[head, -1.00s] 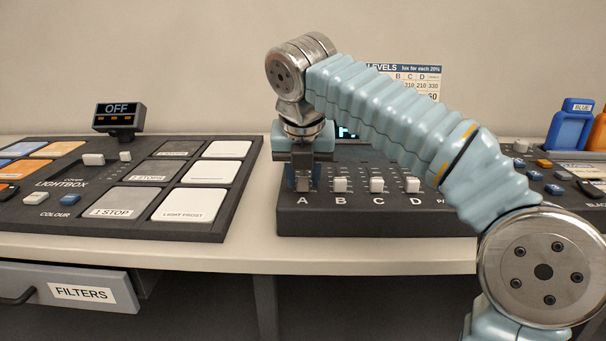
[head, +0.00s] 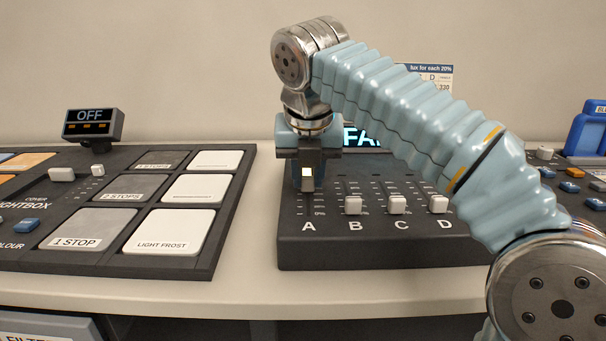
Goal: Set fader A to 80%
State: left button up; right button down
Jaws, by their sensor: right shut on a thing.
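The fader board (head: 330,253) stands on the bench with fader tracks labelled A, B, C and D. My right gripper (head: 308,178) points down over track A and is shut on fader A's knob (head: 308,172), a small pale patch between its dark fingers. Fader A sits farther up its track than the knobs of fader B (head: 353,205), fader C (head: 397,204) and fader D (head: 438,204), which are near the bottom. The gripper hides the upper scale of A, so I cannot read its percentage. My left gripper is not in view.
A lit display (head: 362,137) behind the board is mostly hidden by my right arm, as is the levels chart (head: 432,77) on the wall. The lightbox panel (head: 226,237) lies left, with an OFF display (head: 92,125). A blue bottle (head: 588,132) stands far right.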

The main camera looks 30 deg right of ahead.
jog(key=shift+w, duration=0.1)
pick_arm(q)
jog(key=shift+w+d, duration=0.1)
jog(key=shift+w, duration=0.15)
pick_arm(e)
jog(key=c, duration=0.9)
grip_release()
